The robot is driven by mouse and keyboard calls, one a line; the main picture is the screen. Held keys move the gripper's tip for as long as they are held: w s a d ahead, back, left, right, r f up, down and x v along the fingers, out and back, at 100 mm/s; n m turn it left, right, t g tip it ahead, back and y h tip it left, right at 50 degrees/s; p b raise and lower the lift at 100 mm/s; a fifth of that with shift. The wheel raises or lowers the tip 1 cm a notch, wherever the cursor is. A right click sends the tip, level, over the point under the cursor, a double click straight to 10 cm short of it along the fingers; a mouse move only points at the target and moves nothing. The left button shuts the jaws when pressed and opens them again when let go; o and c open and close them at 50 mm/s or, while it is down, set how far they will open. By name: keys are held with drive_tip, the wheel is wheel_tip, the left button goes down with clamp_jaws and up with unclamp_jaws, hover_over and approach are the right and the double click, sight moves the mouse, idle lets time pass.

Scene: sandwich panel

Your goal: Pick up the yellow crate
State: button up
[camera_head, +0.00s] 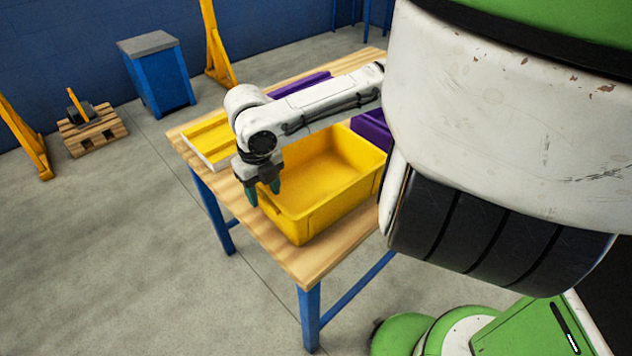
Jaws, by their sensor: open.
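The yellow crate (331,214) is an open, empty-looking box standing upright on the wooden tabletop (292,258). My gripper (263,197) points down at the crate's left end wall, with its dark green fingertips apart. One fingertip appears outside the wall and the other appears at or just inside the rim. I cannot tell whether they touch it. My white arm passes over the crate's far side and hides part of its far rim.
A shallow white-edged tray with yellow inside (210,143) lies behind my gripper. A purple crate (372,128) stands behind the yellow one, partly hidden. Another purple thing (300,85) lies at the back. A blue cabinet (158,82) and pallet (92,130) stand on the floor.

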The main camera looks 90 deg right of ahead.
drive_tip(key=shift+f, duration=0.2)
clamp_jaws()
idle(0.3)
idle(0.3)
